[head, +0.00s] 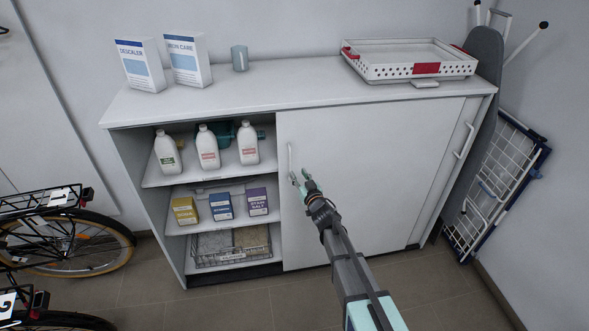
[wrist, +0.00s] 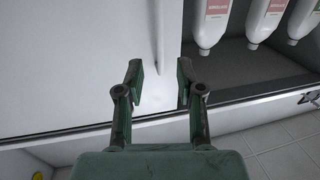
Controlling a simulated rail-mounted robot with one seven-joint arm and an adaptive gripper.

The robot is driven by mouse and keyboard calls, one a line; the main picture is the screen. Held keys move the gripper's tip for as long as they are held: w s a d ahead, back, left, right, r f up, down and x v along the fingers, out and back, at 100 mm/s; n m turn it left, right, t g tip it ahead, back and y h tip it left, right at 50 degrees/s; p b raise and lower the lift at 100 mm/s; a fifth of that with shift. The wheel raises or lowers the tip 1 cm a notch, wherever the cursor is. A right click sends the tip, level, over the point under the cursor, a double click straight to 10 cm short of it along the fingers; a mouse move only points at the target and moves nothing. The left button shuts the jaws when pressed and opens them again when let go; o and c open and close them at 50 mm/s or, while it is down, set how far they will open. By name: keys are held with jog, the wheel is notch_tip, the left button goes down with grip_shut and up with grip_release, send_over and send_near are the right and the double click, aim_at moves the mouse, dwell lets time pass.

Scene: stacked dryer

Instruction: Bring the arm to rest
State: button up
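My gripper (head: 300,180) is in front of the white cabinet, near the left edge of its closed-over sliding door (head: 350,185). In the wrist view my gripper (wrist: 160,75) is open, with a clear gap between its fingers and nothing held. The door's upright bar handle (head: 290,158) is just beside the fingertips in the head view. In the wrist view the handle (wrist: 159,35) runs down towards the gap between the fingers, touching neither. I cannot tell how far it is from the fingertips in depth. My arm reaches in from the lower right.
The cabinet's left side is open, showing white bottles (head: 207,148), small boxes (head: 220,206) and a wire basket (head: 232,246). Boxes, a cup (head: 239,58) and a white tray (head: 410,60) stand on top. A bicycle (head: 70,245) is at left, drying racks (head: 495,185) at right.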

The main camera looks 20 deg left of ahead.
jog(key=v, duration=0.2)
jog(key=shift+s+d, duration=0.25)
jog(key=shift+s, duration=0.05)
jog(key=s+d+f+m+g+h, duration=0.25)
jog(key=d+f+h, duration=0.55)
jog(key=d+f, duration=0.4)
jog(key=s+d+f+m+g+h, duration=0.1)
jog(key=s+d+f+g+h, duration=0.4)
jog(key=s+d+f, duration=0.85)
jog(key=s+d+f+m+g, duration=0.1)
jog(key=s+d+f+g, duration=0.2)
jog(key=s, duration=1.1)
jog(key=s+d+f+m+g+y+b, duration=0.1)
jog(key=s+d+f+g, duration=0.3)
jog(key=s, duration=0.9)
jog(key=s+d+f+m+g+b, duration=0.1)
jog(key=s+d+g, duration=0.5)
jog(key=s, duration=0.8)
notch_tip(320, 180, down, 2)
jog(key=shift+s+d+f+m+y, duration=0.15)
jog(key=shift+s+f+m+y, duration=0.15)
jog(key=shift+m, duration=0.25)
